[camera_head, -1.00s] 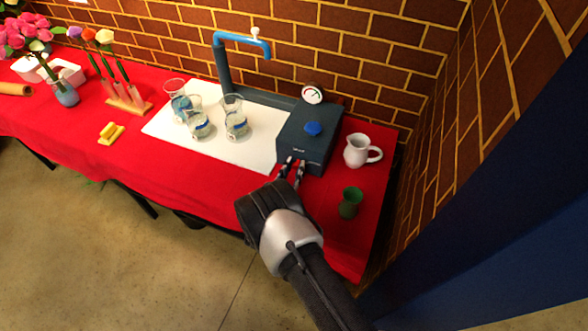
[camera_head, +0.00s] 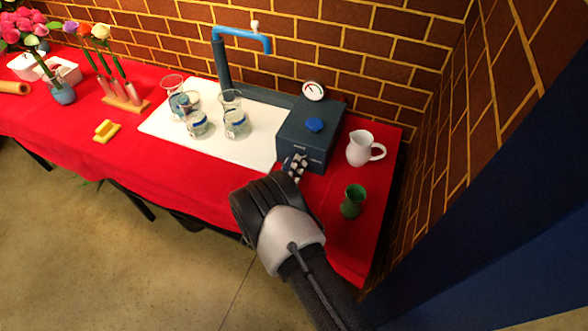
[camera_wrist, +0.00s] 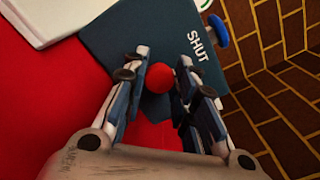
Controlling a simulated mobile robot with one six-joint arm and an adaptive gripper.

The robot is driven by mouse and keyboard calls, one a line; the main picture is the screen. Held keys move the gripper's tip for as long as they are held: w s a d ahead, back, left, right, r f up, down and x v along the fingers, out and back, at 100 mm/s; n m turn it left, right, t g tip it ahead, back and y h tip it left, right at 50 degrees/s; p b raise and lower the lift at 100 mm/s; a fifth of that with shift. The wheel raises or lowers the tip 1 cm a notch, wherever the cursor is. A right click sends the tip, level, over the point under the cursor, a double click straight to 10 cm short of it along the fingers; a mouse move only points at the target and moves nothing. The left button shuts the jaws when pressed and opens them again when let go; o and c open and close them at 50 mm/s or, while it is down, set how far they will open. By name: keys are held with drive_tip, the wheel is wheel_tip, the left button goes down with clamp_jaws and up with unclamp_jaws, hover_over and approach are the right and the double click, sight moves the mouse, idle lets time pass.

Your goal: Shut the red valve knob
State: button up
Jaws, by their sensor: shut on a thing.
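The red valve knob (camera_wrist: 186,80) is a round ball at the front face of the dark blue-grey box (camera_head: 303,133). My gripper (camera_wrist: 180,88) has its two fingers on either side of the knob and is shut on it. In the head view my gripper (camera_head: 296,166) is at the box's front, and the knob is hidden there. White lettering "SHUT" (camera_wrist: 198,46) is on the box's top in the wrist view.
A white pitcher (camera_head: 362,149) and a green cup (camera_head: 352,201) stand right of my gripper on the red table (camera_head: 190,170). Several glass beakers (camera_head: 235,118) stand on a white mat (camera_head: 258,150) at left, below a blue tap (camera_head: 240,34). A brick wall is behind.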

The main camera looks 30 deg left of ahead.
drive_tip(key=n, duration=0.4)
drive_tip(key=shift+f+n+b, duration=0.1)
drive_tip(key=shift+n+b, duration=0.2)
drive_tip(key=shift+b, duration=0.1)
drive_tip(key=shift+n, duration=2)
drive_tip(key=o, duration=1)
drive_tip(key=shift+o, duration=0.2)
drive_tip(key=s, duration=0.7)
drive_tip(key=s+d, duration=0.1)
drive_tip(key=s, duration=0.3)
drive_tip(key=shift+s, duration=0.15)
drive_tip(key=shift+s+d, duration=0.15)
drive_tip(key=shift+s, duration=0.15)
